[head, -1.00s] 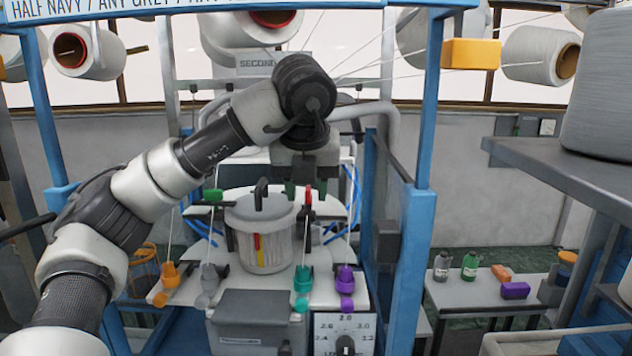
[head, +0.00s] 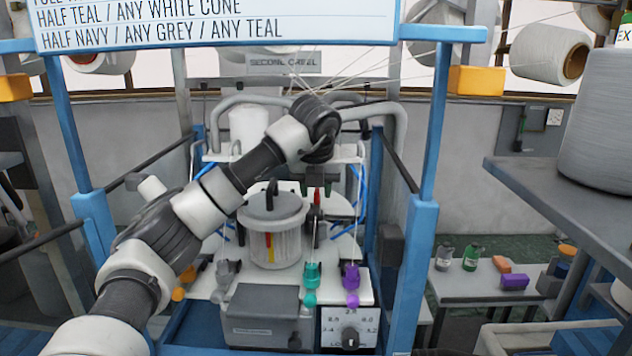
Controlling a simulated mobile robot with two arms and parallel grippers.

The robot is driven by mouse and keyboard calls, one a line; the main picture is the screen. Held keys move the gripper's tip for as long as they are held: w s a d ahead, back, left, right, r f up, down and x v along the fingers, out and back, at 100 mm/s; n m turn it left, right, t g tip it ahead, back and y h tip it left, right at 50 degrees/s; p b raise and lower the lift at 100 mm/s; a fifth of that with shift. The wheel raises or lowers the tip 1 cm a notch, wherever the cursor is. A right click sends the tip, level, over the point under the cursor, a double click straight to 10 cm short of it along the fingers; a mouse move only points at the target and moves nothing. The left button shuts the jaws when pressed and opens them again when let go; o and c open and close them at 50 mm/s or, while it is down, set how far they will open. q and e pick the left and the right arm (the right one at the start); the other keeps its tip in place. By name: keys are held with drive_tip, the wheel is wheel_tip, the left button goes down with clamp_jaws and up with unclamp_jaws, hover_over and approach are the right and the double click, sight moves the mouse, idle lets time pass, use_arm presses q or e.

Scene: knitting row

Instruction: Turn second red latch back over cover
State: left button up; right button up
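The red latch (head: 317,198) stands upright just right of the covered drum on the second machine. The grey round cover (head: 275,208) with a black handle sits on the clear ribbed drum (head: 275,248), which shows a red and yellow strip inside. My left arm reaches across from the left, and its wrist hangs above and behind the red latch. My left gripper (head: 319,181) points down there; its fingers are small, dark and partly hidden, so their opening is unclear. I cannot tell whether it touches the latch. The green latch's side is hidden behind my arm. My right gripper is not in view.
Teal (head: 312,275) and purple (head: 351,277) yarn guides stand at the machine's front, above a grey box (head: 262,312) and a dial panel (head: 349,326). Blue posts flank the machine. A side table (head: 480,283) at right holds bottles and blocks. Threads run overhead.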

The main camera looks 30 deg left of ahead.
use_arm(q)
drive_tip(key=shift+w+f, duration=0.1)
clamp_jaws()
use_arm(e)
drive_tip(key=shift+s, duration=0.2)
